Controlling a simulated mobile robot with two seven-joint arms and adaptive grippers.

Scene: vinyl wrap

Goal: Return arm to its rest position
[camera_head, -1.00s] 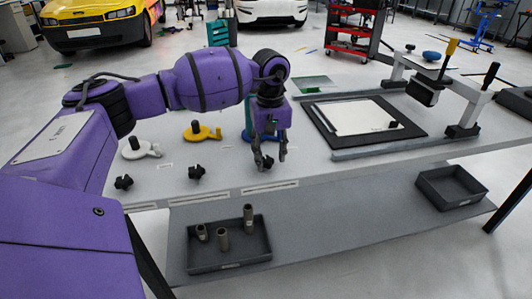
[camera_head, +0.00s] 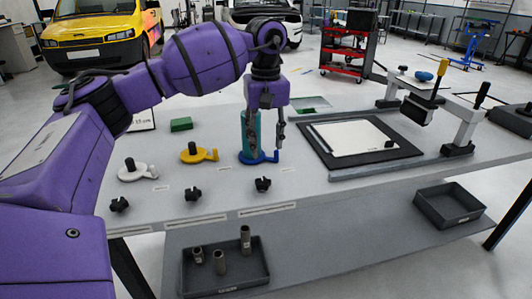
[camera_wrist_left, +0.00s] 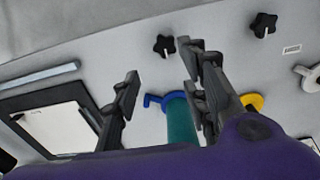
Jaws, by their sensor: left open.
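My left arm reaches in from the left, and its purple left gripper (camera_head: 269,139) hangs over the table, open and empty. In the wrist view its two dark fingers (camera_wrist_left: 160,105) are spread wide with nothing between the tips. A teal cylinder (camera_head: 249,130) stands on a blue base with a handle (camera_head: 262,158), partly covered by the gripper in the head view. The cylinder also shows beyond the fingers in the wrist view (camera_wrist_left: 180,125). I cannot tell whether the gripper touches it. My right gripper is not in view.
White (camera_head: 133,172) and yellow (camera_head: 196,154) handled bases sit left of the blue one. A framed white sheet (camera_head: 352,138) and a gantry (camera_head: 461,127) stand right. Bins, one holding cylinders (camera_head: 226,268), lie on the lower shelf.

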